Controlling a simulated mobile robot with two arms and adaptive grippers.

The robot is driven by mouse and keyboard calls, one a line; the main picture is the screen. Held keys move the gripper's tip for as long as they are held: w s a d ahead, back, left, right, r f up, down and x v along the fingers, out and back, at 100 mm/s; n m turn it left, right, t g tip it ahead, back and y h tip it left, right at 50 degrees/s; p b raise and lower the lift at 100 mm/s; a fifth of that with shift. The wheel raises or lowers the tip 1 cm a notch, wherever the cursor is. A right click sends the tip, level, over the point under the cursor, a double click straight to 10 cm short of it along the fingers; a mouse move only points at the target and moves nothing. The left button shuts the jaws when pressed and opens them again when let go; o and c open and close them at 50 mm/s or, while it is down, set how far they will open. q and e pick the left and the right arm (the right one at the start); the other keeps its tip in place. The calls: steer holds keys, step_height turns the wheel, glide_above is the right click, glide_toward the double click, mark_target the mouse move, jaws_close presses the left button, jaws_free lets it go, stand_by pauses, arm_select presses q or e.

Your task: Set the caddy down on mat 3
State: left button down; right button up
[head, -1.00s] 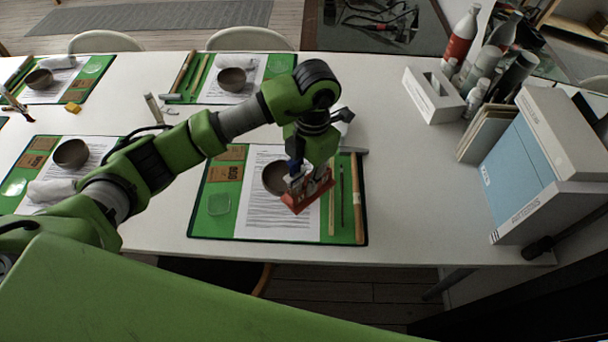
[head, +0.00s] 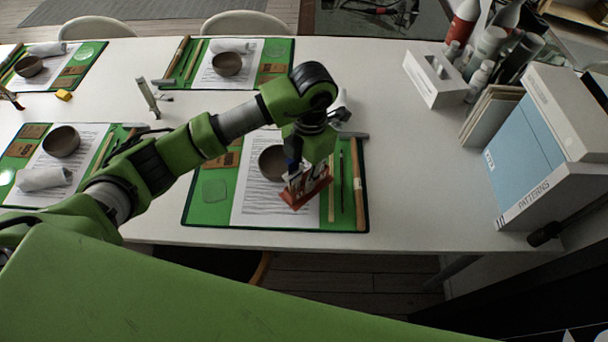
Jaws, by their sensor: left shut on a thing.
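My left gripper (head: 298,168) is shut on a red-orange caddy (head: 312,189) with white-looking sides or contents. It holds the caddy over the right half of the near green mat (head: 208,212). Whether the caddy's underside touches the mat or hangs above it I cannot tell. The mat carries a printed sheet (head: 256,207), a dark bowl (head: 270,160) partly hidden by the gripper, thin sticks and a wooden roller (head: 358,187). No mat number is readable. My right gripper is not in view.
Other green mats lie at the left (head: 18,150), back left (head: 84,74) and back middle (head: 278,75), with bowls and papers. A white box (head: 434,88), bottles and large books (head: 545,140) stand at the right. The table between near mat and books is clear.

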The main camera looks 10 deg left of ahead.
arm_select(q)
steer(key=shift+f, duration=0.25)
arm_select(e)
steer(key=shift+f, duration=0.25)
arm_select(q)
steer(key=c, duration=1.8)
jaws_free()
steer(key=shift+o, duration=0.2)
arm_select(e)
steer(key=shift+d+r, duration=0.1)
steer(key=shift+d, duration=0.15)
arm_select(q)
step_height(320, 180, up, 12)
steer(key=shift+w+d, duration=0.25)
steer(key=shift+w, duration=0.15)
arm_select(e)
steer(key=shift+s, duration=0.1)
